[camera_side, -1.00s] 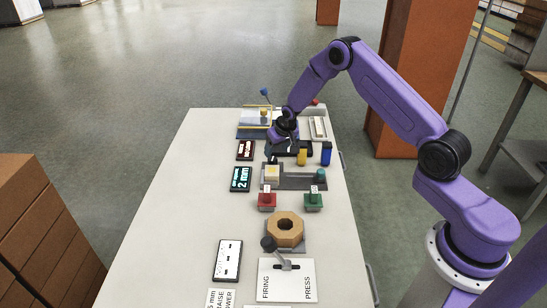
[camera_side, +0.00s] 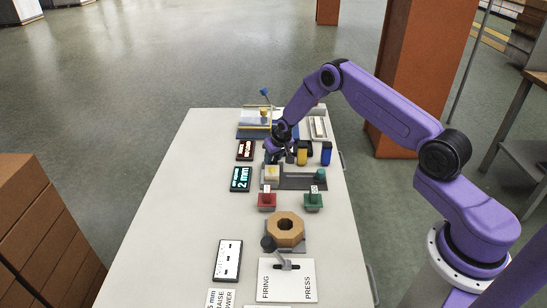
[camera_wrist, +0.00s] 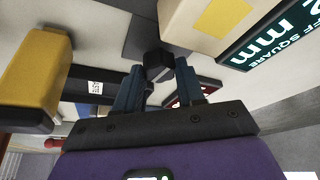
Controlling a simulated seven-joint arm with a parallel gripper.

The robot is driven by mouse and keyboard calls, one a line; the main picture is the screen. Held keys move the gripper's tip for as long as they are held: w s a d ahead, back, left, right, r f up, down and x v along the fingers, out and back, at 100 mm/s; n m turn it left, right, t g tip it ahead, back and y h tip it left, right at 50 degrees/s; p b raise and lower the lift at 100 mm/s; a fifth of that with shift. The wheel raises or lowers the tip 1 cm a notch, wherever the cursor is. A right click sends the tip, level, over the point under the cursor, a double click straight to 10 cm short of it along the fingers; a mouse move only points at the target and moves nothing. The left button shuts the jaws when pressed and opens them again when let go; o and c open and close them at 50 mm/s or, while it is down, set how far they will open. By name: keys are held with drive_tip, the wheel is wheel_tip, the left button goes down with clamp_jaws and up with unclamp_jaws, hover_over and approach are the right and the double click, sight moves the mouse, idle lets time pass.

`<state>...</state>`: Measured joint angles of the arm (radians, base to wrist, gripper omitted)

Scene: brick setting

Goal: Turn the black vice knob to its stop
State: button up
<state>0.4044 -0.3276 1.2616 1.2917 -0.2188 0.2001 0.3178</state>
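The black vice knob (camera_wrist: 158,66) shows in the wrist view just beyond and between my fingertips. My gripper (camera_wrist: 161,74) has its two dark blue fingers apart, one on either side of the knob; whether they touch it is unclear. In the side view my gripper (camera_side: 275,158) points down at the back end of the grey vice (camera_side: 297,182), and the black knob is hard to make out there. A cream block with a yellow top patch (camera_side: 271,173) sits at the vice's left end and also shows in the wrist view (camera_wrist: 185,18).
A yellow block (camera_side: 302,156) and a blue block (camera_side: 326,153) stand close right of my gripper. A display reading 2 mm (camera_side: 241,179) lies left of the vice. Red (camera_side: 267,201) and green (camera_side: 314,201) buttons are in front. The table's left side is clear.

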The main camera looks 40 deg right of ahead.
drive_tip(key=shift+c, duration=1.3)
drive_tip(key=shift+n+y, duration=0.3)
drive_tip(key=shift+n, duration=0.5)
drive_tip(key=o, duration=1)
drive_tip(key=shift+o, duration=0.2)
drive_tip(key=v, duration=1.7)
drive_tip(key=shift+r, duration=0.2)
